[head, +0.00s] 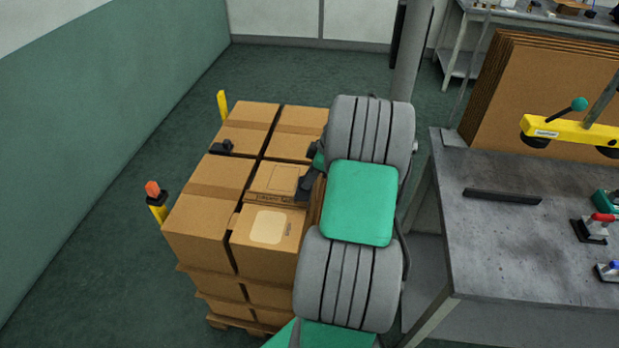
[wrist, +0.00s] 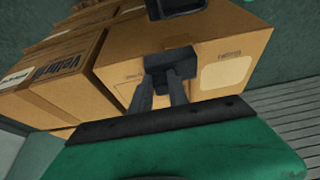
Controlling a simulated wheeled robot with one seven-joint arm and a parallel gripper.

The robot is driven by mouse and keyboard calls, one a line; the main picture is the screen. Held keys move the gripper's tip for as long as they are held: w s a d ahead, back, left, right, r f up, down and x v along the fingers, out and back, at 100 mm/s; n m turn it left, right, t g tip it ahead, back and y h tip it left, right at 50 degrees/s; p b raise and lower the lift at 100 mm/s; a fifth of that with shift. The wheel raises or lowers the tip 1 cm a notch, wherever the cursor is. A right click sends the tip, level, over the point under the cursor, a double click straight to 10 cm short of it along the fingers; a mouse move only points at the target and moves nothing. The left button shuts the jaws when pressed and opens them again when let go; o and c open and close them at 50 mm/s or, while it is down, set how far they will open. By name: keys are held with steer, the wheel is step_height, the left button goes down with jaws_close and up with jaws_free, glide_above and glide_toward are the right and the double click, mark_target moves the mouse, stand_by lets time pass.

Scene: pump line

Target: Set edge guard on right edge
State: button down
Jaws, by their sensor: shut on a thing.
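A stack of brown cartons (head: 200,190) stands on a wooden pallet (head: 245,325) left of the bench. My gripper, mostly hidden behind my arm in the head view, is at the stack's right side. In the wrist view my gripper (wrist: 160,94) is shut on a small dark piece (wrist: 170,62), seemingly the edge guard, close to the cartons. Whether it touches them I cannot tell. A dark piece also shows beside my arm in the head view (head: 308,186), but its outline is partly hidden. Another black piece (head: 222,147) sits at the stack's left edge.
The grey bench (head: 500,250) is at the right, with a black bar (head: 502,196), a yellow tool (head: 570,132) and red-handled clamp (head: 600,222). Cardboard sheets (head: 540,95) lean behind. Yellow posts (head: 158,210) (head: 222,104) stand left of the stack. Floor at left is clear.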

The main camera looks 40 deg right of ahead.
steer(key=shift+f, duration=0.15)
steer(key=shift+f+b, duration=0.4)
steer(key=shift+b, duration=0.05)
steer(key=shift+s+a+f, duration=0.1)
steer(key=shift+f, duration=0.1)
steer(key=c, duration=1.2)
jaws_free()
steer(key=shift+s+a+f, duration=0.1)
steer(key=shift+a+f, duration=0.05)
steer(key=shift+f, duration=0.1)
steer(key=shift+o, duration=0.2)
